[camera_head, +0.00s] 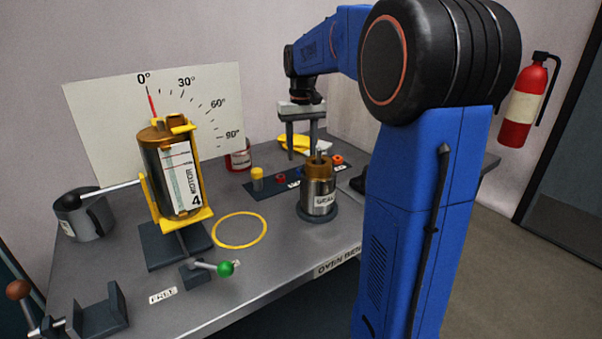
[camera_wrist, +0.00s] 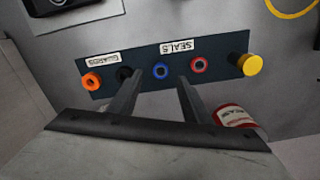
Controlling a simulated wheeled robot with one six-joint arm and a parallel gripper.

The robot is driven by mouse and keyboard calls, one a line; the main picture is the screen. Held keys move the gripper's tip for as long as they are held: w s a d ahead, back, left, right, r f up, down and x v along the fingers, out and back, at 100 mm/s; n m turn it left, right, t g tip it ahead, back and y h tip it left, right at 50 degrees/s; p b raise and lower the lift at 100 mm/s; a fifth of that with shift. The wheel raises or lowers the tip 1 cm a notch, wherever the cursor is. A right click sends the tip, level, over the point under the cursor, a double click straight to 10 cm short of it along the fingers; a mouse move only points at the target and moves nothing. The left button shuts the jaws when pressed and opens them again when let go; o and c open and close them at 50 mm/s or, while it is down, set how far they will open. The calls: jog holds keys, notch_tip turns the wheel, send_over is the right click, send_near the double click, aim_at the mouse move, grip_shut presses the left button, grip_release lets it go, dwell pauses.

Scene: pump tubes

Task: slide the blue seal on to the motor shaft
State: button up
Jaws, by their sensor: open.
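The blue seal (camera_wrist: 161,70) is a small ring lying on the dark strip (camera_wrist: 220,67) by the SEALS label, next to the red seal (camera_wrist: 198,65). The motor (camera_head: 319,197) stands upright in a dark round base on the bench, with a brown top and a short grey shaft (camera_head: 318,152) pointing up. My gripper (camera_head: 302,143) is open and empty, pointing down above the bench behind the motor. In the wrist view its two fingers (camera_wrist: 158,78) are spread, with the blue seal showing between them. The motor is not in the wrist view.
The strip also holds a yellow cap (camera_wrist: 250,65), an orange guard (camera_wrist: 91,81) and a black guard, partly behind a finger. A red can (camera_wrist: 234,116) stands beside it. A large cylinder in a yellow cradle (camera_head: 176,180) and a green-knobbed lever (camera_head: 226,268) are at left.

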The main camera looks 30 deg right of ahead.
jog(key=shift+a+f, duration=0.1)
jog(key=shift+f, duration=2.55)
grip_shut()
